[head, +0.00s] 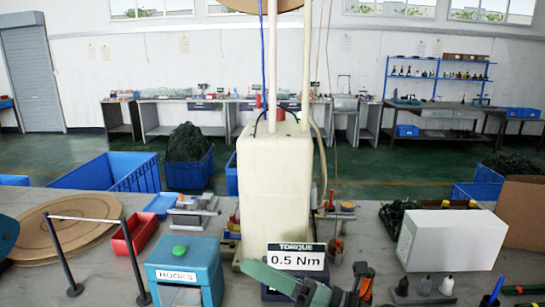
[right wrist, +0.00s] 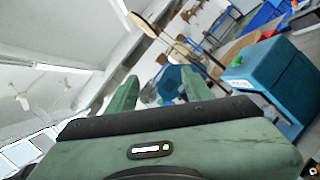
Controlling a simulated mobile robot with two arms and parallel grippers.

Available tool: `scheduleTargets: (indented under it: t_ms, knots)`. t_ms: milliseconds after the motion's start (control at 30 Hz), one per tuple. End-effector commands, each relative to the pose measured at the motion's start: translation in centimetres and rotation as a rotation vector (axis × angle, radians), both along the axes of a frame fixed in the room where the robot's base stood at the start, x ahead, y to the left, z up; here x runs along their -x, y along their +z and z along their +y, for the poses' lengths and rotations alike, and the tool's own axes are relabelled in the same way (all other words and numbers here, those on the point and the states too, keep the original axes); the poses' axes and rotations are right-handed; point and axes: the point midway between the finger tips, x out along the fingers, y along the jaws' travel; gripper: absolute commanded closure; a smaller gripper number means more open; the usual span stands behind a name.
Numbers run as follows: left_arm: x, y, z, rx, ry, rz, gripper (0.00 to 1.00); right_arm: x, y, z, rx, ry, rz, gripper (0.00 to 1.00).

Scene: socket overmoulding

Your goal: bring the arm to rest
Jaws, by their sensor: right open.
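My right gripper (head: 272,284) is low in the middle of the head view, in front of the torque display (head: 297,256) that reads 0.5 Nm. Its green jaws point left over the bench. In the right wrist view, the two green fingers (right wrist: 162,86) stand apart with nothing seen held between them. A blue shape shows beyond the fingers. The gripper is to the right of the blue HOOKS box (head: 186,272), which also shows in the right wrist view (right wrist: 270,75). My left gripper does not show.
A cream machine housing (head: 280,175) stands behind the display. A white box (head: 452,240) and small bottles (head: 425,285) are at the right. A red bin (head: 134,232), a black rail frame (head: 62,250) and round brown discs (head: 75,225) are at the left.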

Motion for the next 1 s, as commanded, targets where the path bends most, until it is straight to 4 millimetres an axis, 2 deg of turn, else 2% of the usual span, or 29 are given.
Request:
scheduleTargets:
  t_ms: [33,67,167,200,267,300,367,433,500,600,700,800,1000]
  knots:
    - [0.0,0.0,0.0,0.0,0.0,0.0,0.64,-0.6,1.1,-1.6,-0.173,-0.082,0.118,0.49]
    - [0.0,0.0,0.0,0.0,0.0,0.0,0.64,-1.2,1.6,-2.9,-0.273,-0.133,0.189,0.49]
    - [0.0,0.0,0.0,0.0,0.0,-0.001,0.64,-3.1,0.9,-8.3,-0.583,-0.319,0.452,0.49]
    - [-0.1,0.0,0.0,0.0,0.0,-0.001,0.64,-3.7,-0.4,-10.7,-0.699,-0.397,0.564,0.49]
    - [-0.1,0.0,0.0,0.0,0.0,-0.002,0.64,-3.9,-3.3,-14.1,-0.859,-0.519,0.739,0.49]
    - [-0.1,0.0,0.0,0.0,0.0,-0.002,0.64,-3.7,-5.6,-16.2,-0.954,-0.598,0.851,0.49]
    - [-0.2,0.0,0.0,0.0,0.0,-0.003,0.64,-2.7,-9.4,-18.7,-1.076,-0.713,1.013,0.49]
    - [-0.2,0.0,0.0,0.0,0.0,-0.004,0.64,-0.7,-13.8,-21.0,-1.193,-0.844,1.192,0.49]
    - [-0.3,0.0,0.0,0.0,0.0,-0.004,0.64,2.1,-18.1,-22.5,-1.289,-0.973,1.363,0.49]
    - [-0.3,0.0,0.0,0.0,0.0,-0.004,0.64,6.6,-23.0,-23.6,-1.382,-1.138,1.57,0.49]
    - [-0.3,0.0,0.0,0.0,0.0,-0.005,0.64,10.6,-26.2,-23.9,-1.432,-1.267,1.727,0.49]
    - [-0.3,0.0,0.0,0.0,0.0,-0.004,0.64,14.1,-28.2,-23.8,-1.46,-1.37,1.849,0.49]
    - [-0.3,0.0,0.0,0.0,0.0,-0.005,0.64,20.4,-30.8,-23.3,-1.478,-1.55,2.043,0.49]
